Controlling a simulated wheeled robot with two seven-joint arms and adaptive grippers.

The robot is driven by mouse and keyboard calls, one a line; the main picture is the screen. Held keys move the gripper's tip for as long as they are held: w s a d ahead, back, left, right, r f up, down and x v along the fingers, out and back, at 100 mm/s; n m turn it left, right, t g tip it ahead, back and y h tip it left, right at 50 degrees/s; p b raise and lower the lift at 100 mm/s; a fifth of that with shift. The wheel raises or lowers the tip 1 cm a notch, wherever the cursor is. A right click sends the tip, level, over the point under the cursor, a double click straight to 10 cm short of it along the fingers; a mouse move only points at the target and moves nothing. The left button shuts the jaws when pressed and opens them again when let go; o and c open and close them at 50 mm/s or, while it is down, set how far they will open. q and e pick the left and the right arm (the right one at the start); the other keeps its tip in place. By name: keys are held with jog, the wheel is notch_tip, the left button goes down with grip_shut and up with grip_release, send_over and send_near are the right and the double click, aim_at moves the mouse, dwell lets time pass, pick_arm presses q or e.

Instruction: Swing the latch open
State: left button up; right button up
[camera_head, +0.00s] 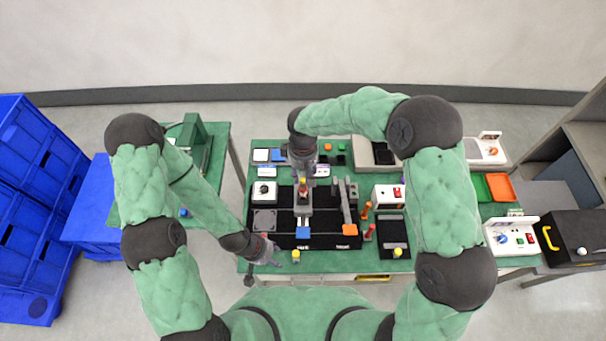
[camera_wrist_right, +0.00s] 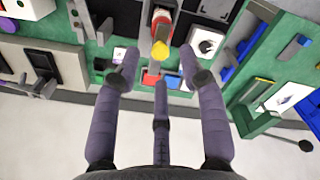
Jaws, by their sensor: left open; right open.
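Two grey bars lie on the black board in the middle of the bench. One bar (camera_head: 303,210) ends at a blue block (camera_head: 303,232), the other bar (camera_head: 347,205) at an orange block (camera_head: 350,230). Which part is the latch I cannot tell for certain. My right gripper (camera_head: 303,170) is open above the far end of the blue-block bar. A red and yellow piece (camera_wrist_right: 160,35) shows there, ahead of its spread fingers (camera_wrist_right: 160,82) in the right wrist view; contact cannot be told. My left gripper (camera_head: 272,254) is open at the bench's front edge.
A yellow-topped piece (camera_head: 295,256) stands beside my left gripper. A white box with a dial (camera_head: 264,192) is left of the bars. Orange and red pegs (camera_head: 367,211) and a white switch box (camera_head: 388,196) stand to the right.

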jog(key=shift+s+f, duration=0.1)
jog(key=shift+f, duration=1.1)
grip_shut()
jog(key=shift+d+n, duration=0.15)
jog(key=shift+n, duration=0.15)
jog(key=shift+w+d+n+p, duration=0.25)
jog(key=shift+w+d+n, duration=0.45)
jog(key=shift+n, duration=2.2)
jog(key=shift+w+d+n+p, duration=0.2)
jog(key=shift+w+d+n, duration=0.5)
jog(key=shift+n, duration=2.2)
jog(key=shift+w+d+n+p, duration=0.25)
jog(key=shift+w+d+n, duration=0.4)
jog(key=shift+n, duration=2.25)
jog(key=shift+w+a, duration=0.1)
